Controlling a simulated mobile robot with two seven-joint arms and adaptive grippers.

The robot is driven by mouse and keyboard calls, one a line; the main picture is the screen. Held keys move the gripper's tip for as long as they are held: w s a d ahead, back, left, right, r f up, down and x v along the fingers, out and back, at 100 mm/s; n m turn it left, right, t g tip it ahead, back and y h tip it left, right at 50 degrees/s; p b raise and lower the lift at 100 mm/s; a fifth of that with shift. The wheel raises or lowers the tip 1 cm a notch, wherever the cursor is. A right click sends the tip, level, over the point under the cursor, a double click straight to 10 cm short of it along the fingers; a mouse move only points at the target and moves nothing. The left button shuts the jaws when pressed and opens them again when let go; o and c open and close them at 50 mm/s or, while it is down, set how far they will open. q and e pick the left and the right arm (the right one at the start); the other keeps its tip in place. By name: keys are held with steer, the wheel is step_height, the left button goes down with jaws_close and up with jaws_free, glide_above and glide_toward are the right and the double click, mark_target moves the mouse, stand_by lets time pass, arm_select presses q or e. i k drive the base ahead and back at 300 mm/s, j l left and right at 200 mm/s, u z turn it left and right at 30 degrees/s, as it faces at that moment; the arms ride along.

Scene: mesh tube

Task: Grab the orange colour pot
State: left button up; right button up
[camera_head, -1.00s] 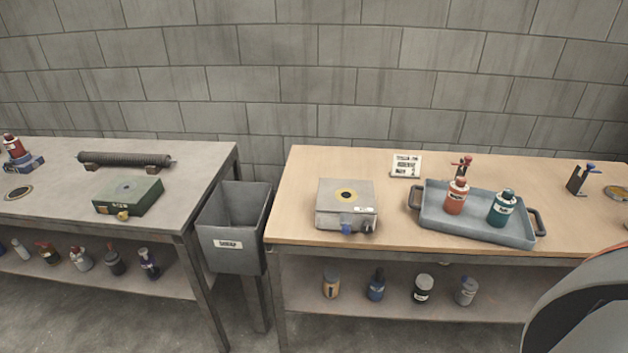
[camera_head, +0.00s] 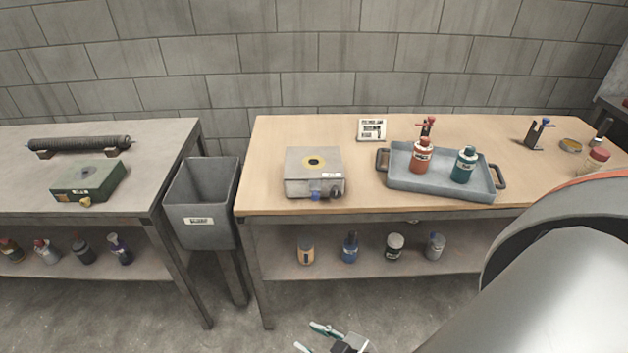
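My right gripper (camera_head: 305,335) shows at the bottom edge, low in front of the table and well apart from the pots. Its fingers are spread, with nothing seen between them. My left gripper is not in view.
A grey bin (camera_head: 202,205) hangs between the tables. My large arm link covers the lower right.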

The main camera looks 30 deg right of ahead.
mark_target(421, 157)
steer(key=z, duration=1.75)
